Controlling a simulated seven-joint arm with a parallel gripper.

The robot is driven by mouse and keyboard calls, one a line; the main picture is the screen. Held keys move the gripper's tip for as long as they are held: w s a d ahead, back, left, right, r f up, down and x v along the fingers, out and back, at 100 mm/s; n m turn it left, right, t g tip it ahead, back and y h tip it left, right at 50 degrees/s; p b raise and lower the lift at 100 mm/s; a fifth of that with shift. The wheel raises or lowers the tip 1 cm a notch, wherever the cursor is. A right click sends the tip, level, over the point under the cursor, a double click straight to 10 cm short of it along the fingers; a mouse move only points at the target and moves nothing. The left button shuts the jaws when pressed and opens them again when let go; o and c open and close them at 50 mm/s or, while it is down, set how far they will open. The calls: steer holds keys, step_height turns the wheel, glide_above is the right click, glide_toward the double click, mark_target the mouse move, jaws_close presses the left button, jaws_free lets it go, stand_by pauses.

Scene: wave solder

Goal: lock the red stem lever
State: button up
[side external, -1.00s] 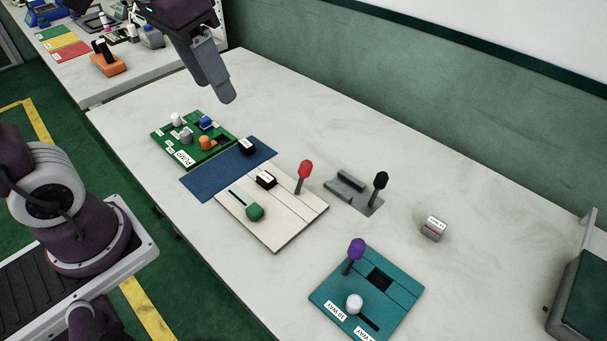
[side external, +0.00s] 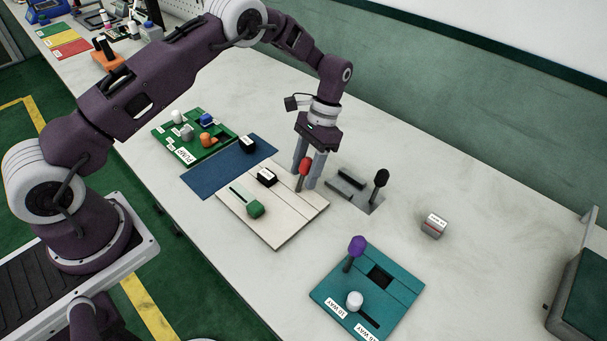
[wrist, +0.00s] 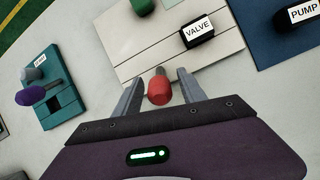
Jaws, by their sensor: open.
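The red stem lever (side external: 305,168) stands on the right part of the cream panel (side external: 262,233), its red knob up on a dark stem. My gripper (side external: 306,180) points down over it from behind. In the wrist view the red knob (wrist: 159,90) is between my two open fingers (wrist: 160,88), with gaps on both sides. I cannot tell whether a finger touches the stem. In the side view the knob hides part of the fingers.
The cream panel also carries a green knob (side external: 256,208) and a black VALVE block (side external: 267,177). A black-knobbed lever (side external: 381,178) stands close on the right. A teal panel (side external: 392,325) with purple lever (side external: 357,246) lies in front. Bare table surrounds a small labelled box (side external: 433,226).

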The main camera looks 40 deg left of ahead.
steer(key=shift+s+f, duration=0.3)
steer(key=shift+f, duration=0.35)
jaws_close()
stand_by(1.0)
